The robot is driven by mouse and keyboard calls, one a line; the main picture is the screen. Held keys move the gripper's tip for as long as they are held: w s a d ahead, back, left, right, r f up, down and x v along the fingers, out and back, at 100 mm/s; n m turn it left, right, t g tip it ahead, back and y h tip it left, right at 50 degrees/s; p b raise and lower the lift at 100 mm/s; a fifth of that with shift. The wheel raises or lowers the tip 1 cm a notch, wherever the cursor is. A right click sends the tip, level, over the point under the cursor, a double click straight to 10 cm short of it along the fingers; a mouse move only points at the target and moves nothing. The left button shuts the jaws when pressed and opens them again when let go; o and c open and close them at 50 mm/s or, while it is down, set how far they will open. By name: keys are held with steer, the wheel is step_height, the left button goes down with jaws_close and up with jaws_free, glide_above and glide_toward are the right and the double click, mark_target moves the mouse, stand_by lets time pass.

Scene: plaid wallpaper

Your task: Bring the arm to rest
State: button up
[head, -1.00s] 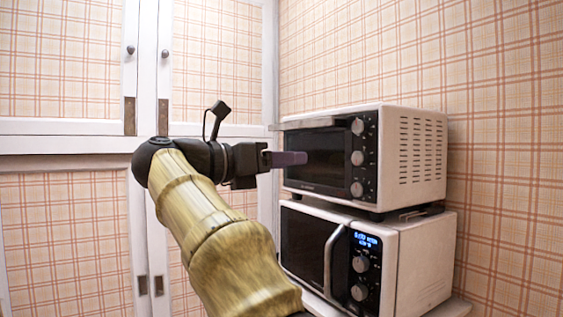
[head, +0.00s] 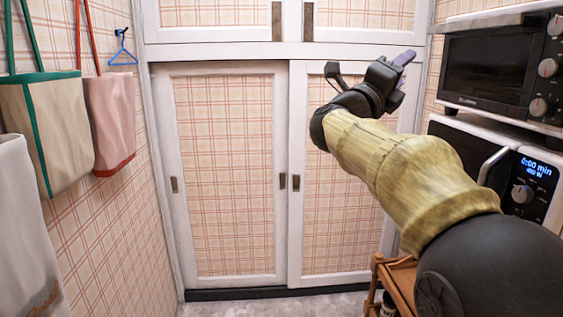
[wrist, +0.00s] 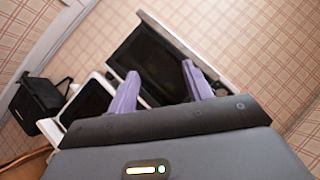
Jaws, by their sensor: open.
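My gripper (head: 404,74) is raised at the upper right of the head view, in front of the white sliding cupboard doors and left of the ovens. In the wrist view my gripper (wrist: 161,88) shows two purple fingers spread apart with nothing between them. My arm reaches up to it from the lower right of the head view, bent at the wrist. The fingers point toward the toaster oven (wrist: 150,62) in the wrist view, apart from it as far as I can tell.
The toaster oven (head: 484,68) stands on a microwave (head: 457,150) at the right. A wooden cart (head: 399,279) is below my arm. Bags, one beige and green (head: 55,125) and one pink (head: 108,120), hang on the left wall. The floor before the cupboard (head: 225,170) looks clear.

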steer(key=w+a+f+n+t+y, duration=0.1)
steer(key=a+f+n+y, duration=0.3)
steer(key=f+n, duration=0.45)
steer(key=w+a+f+n+y, duration=0.1)
steer(key=a+f+n+y, duration=0.1)
steer(key=f+n+y, duration=0.65)
steer(key=w+a+f+n+t+y, duration=0.1)
steer(key=w+a+f+n+y, duration=0.2)
steer(key=f+n, duration=0.5)
steer(key=s+f+n+g+y, duration=0.3)
steer(key=s+f+n+g, duration=0.8)
steer(key=s+f, duration=1.7)
step_height(320, 180, up, 22)
steer(key=d+m+g+p, duration=0.1)
steer(key=m+g+p, duration=0.1)
steer(key=p, duration=2.1)
steer(key=shift+r+p, duration=0.25)
steer(key=shift+p, duration=0.15)
steer(key=shift+h, duration=0.25)
